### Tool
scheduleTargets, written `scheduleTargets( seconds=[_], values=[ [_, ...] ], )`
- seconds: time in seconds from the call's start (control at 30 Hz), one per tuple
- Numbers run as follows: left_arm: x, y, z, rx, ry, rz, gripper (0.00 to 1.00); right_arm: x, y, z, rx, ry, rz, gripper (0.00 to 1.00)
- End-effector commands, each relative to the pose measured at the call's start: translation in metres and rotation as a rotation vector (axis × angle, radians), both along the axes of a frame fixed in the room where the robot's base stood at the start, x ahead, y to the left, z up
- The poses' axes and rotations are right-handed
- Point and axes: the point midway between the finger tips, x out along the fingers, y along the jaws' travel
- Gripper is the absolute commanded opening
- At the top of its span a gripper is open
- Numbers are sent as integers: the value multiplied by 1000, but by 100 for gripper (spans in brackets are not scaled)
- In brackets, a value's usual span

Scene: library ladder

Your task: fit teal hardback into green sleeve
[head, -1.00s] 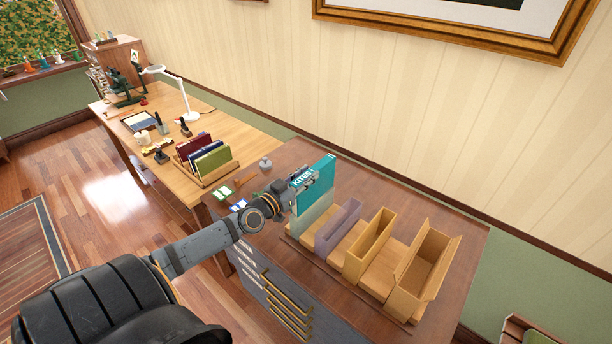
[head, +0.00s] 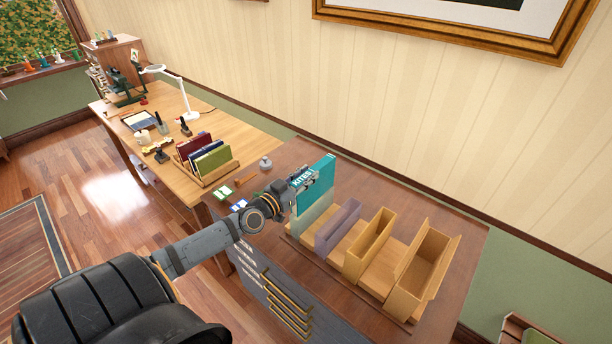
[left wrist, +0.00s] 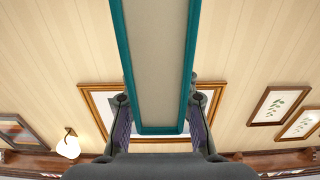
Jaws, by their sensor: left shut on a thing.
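The teal hardback (head: 323,185), lettered KITES, stands upright at the left end of the row of sleeves. The pale green sleeve (head: 308,220) shows directly below it. The book's lower part meets the sleeve's top in the picture; I cannot tell how far inside it sits. My left gripper (head: 301,191) is shut on the book near its upper spine side. In the left wrist view the book (left wrist: 157,65) shows its pale page block framed by teal covers, between the two fingers (left wrist: 160,115). My right gripper is not in view.
A mauve sleeve (head: 337,228), an ochre sleeve (head: 369,246) and a wider tan box (head: 425,272) stand to the right on the same wooden base. A desk at left holds a rack of books (head: 207,166) and a white lamp (head: 180,95). The wall is close behind.

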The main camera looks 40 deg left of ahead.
Motion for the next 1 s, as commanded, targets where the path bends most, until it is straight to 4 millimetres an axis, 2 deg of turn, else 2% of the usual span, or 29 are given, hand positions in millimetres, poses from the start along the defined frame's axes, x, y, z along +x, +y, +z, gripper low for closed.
scheduleTargets(
  seconds=[1.0],
  values=[
    [0,0,1,0,-3,0,0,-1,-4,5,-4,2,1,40]
  ],
)
